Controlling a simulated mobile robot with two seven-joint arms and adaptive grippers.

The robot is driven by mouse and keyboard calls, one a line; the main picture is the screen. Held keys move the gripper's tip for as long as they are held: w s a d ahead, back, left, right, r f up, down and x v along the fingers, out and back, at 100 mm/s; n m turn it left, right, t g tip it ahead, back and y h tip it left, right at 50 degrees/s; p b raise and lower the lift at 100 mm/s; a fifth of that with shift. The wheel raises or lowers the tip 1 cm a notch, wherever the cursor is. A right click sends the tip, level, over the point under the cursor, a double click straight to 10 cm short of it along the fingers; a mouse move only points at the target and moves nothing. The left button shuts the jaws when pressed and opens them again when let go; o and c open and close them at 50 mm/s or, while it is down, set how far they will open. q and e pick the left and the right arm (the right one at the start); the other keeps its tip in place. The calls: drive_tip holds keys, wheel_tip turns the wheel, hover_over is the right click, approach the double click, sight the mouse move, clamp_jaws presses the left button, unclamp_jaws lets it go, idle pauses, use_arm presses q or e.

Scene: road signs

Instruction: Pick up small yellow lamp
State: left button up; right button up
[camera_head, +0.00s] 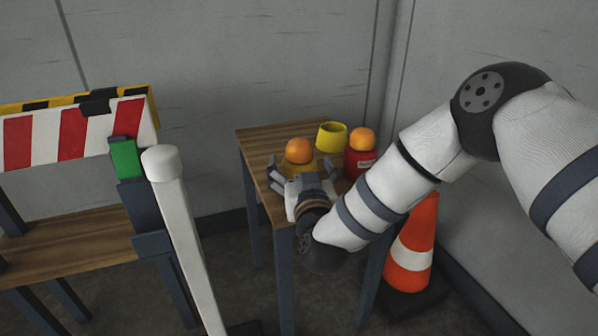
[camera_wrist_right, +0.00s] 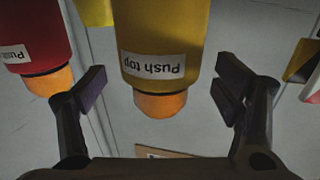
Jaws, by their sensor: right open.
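The small yellow lamp (camera_head: 299,151) has an orange dome and stands on the small wooden table. My right gripper (camera_head: 302,171) is open at the lamp's near side, hiding much of its yellow body. In the right wrist view, which looks upside down, the lamp (camera_wrist_right: 165,45) shows its "Push top" label and lies between the spread fingers of the gripper (camera_wrist_right: 162,88). Gaps show on both sides, so the fingers are not closed on it. My left gripper is not in view.
A red lamp (camera_head: 360,158) with an orange dome stands just right. An open yellow cup-like piece (camera_head: 332,136) stands behind. The wooden table (camera_head: 258,140) has free room at back left. A traffic cone (camera_head: 411,245), white post (camera_head: 185,235) and striped barrier (camera_head: 75,130) stand around it.

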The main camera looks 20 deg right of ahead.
sight(302, 148)
drive_tip(key=shift+w+d, duration=0.2)
drive_tip(key=shift+w, duration=0.85)
drive_tip(key=c, duration=1.5)
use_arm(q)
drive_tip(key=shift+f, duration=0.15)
use_arm(e)
drive_tip(key=shift+r, duration=0.1)
drive_tip(key=r, duration=0.2)
drive_tip(key=r+p, duration=0.1)
drive_tip(key=r, duration=0.1)
drive_tip(key=shift+s, duration=0.25)
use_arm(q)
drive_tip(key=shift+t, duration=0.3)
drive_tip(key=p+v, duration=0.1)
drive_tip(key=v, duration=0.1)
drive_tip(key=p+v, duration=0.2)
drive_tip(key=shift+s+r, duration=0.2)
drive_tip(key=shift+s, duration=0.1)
use_arm(e)
drive_tip(key=s+d+r, duration=0.1)
drive_tip(key=s+r, duration=0.7)
drive_tip(key=s, duration=0.5)
drive_tip(key=shift+s+d+r, duration=0.25)
drive_tip(key=shift+d+r, duration=0.15)
